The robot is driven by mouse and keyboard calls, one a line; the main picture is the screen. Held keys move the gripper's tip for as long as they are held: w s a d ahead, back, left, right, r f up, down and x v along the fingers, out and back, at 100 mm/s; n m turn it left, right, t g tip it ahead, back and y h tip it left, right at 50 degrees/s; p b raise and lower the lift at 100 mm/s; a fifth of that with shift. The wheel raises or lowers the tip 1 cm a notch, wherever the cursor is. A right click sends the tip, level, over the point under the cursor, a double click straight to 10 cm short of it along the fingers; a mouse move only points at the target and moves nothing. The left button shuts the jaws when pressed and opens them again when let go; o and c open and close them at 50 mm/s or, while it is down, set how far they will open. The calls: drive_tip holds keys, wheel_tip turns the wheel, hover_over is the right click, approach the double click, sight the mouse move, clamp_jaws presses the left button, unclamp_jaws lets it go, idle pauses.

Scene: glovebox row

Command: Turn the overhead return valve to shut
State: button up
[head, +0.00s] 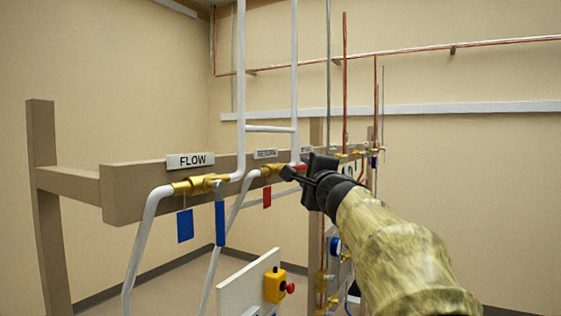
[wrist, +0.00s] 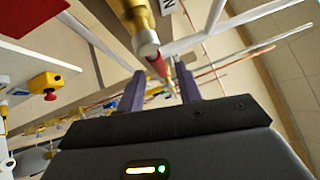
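The return valve (head: 270,171) is a brass body on the overhead beam, under a small RETURN sign (head: 265,154), with a red tag (head: 267,197) hanging below. Its red lever (head: 299,167) points right, towards my gripper (head: 291,175). In the wrist view the brass valve body (wrist: 133,22) comes in from the top, and the red lever (wrist: 158,66) ends between my two purple fingertips (wrist: 160,72). The fingers are apart, with gaps on both sides of the lever. My gripper is open. Whether either finger touches the lever is not clear.
The brass flow valve (head: 200,185) is to the left, under a FLOW sign (head: 190,161), with blue tags (head: 185,226) below. White pipes (head: 241,90) rise close by. A yellow box with a red button (head: 276,286) is lower down. More brass fittings (head: 352,154) line the row beyond.

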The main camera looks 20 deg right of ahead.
sight(303, 169)
drive_tip(key=shift+w+d+r+p, duration=0.15)
drive_tip(key=shift+w+p, duration=0.1)
drive_tip(key=shift+w, duration=0.7)
drive_tip(key=shift+w+d+r+p, duration=0.15)
drive_tip(key=shift+w+p, duration=0.1)
drive_tip(key=shift+w, duration=0.7)
clamp_jaws()
